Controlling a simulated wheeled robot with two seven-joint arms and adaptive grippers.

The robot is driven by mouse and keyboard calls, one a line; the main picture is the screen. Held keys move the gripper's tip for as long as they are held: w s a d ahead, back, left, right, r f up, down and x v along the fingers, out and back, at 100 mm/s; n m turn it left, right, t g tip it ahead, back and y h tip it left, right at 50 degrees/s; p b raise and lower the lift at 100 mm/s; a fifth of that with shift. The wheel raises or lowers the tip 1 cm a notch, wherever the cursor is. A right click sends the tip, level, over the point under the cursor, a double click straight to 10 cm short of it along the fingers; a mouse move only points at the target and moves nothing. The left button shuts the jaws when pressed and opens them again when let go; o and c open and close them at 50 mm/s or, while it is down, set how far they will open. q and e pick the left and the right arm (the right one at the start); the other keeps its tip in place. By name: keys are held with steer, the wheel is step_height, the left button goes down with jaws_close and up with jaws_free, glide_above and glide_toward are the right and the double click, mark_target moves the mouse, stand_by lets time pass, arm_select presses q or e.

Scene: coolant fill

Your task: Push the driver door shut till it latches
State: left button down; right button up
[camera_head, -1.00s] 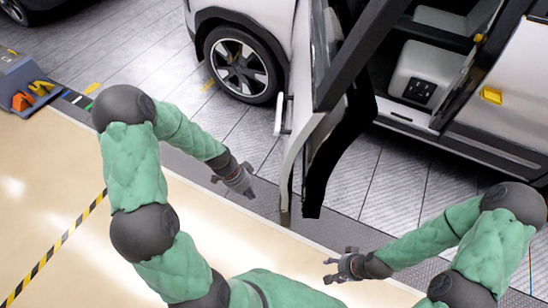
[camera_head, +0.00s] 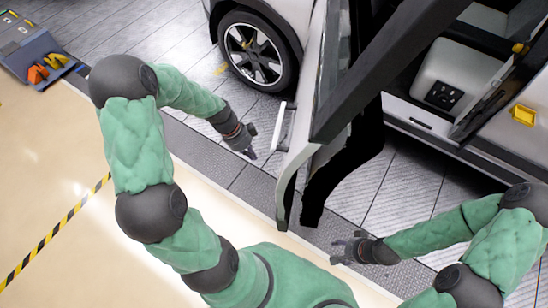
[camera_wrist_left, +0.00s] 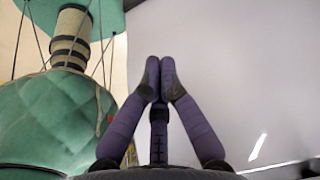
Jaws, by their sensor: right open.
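The driver door (camera_head: 297,160) stands wide open, swung out from the car toward me and seen nearly edge-on. Its pale outer side faces left, with a white handle (camera_head: 285,127) sticking out. The dark inner side faces right. My left gripper (camera_head: 252,155) is just left of the outer side, below the handle, with a small gap showing in the head view. In the left wrist view its fingertips (camera_wrist_left: 160,66) are together with nothing between them; a smooth pale surface fills the right. My right gripper (camera_head: 336,248) is open and empty, below and right of the door's near edge.
The car's front wheel (camera_head: 256,52) is behind the door on the left. The open cabin with a pale seat box (camera_head: 450,82) is at right. A blue-grey bin (camera_head: 42,62) with orange and yellow things stands far left. The pale floor in front is clear.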

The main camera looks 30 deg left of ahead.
arm_select(q)
steer(key=w+d+f+b, duration=0.2)
steer(key=d+f, duration=0.5)
steer(key=f, duration=0.2)
steer(key=shift+d+b, duration=0.15)
steer(key=shift+b, duration=0.15)
